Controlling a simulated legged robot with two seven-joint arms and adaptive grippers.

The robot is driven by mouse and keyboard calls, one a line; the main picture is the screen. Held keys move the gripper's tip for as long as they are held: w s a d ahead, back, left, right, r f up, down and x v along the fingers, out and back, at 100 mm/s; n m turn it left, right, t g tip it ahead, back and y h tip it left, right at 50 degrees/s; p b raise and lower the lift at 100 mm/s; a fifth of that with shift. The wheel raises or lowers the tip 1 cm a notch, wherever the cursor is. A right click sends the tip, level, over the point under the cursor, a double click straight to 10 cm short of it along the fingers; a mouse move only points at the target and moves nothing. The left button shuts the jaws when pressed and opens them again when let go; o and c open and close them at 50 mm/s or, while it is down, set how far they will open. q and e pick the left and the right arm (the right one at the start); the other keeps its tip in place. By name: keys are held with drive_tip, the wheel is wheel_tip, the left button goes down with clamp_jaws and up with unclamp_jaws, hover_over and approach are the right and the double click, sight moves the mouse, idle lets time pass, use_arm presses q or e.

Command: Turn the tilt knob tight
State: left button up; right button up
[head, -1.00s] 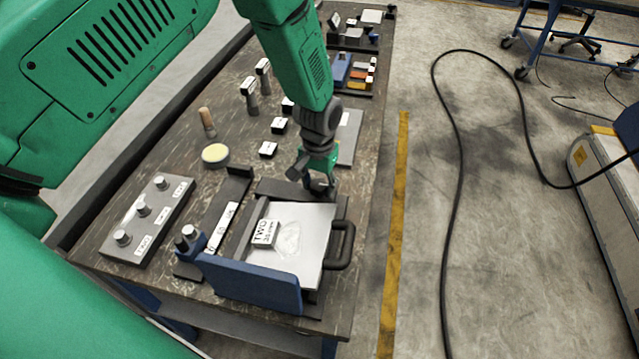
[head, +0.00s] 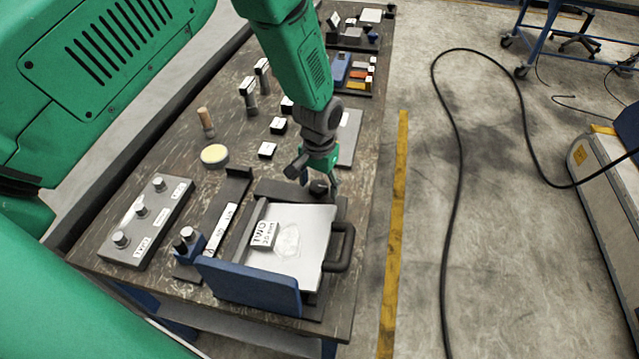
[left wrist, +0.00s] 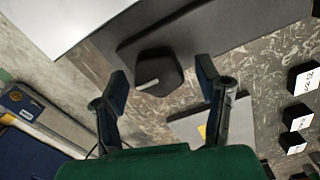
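The tilt knob is a dark, faceted knob with a pale pointer line (left wrist: 150,74), mounted by the dark edge of the plate fixture. In the head view it is a small dark shape (head: 318,187) at the fixture's far right corner. My left gripper (head: 319,184) is over it. In the left wrist view my left gripper (left wrist: 161,84) has its two fingers spread, one on each side of the knob, with visible gaps. Whether the fingertips are level with the knob cannot be told. My right gripper is not in view.
The fixture has a pale plate (head: 298,225) labelled TWO, a blue front bar (head: 248,284) and a black handle (head: 340,246). A grey panel with several knobs (head: 148,222) stands left.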

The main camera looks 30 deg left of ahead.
sight(319, 184)
use_arm(q)
wheel_tip(319, 184, up, 12)
idle(0.6)
drive_tip(key=shift+f, duration=0.1)
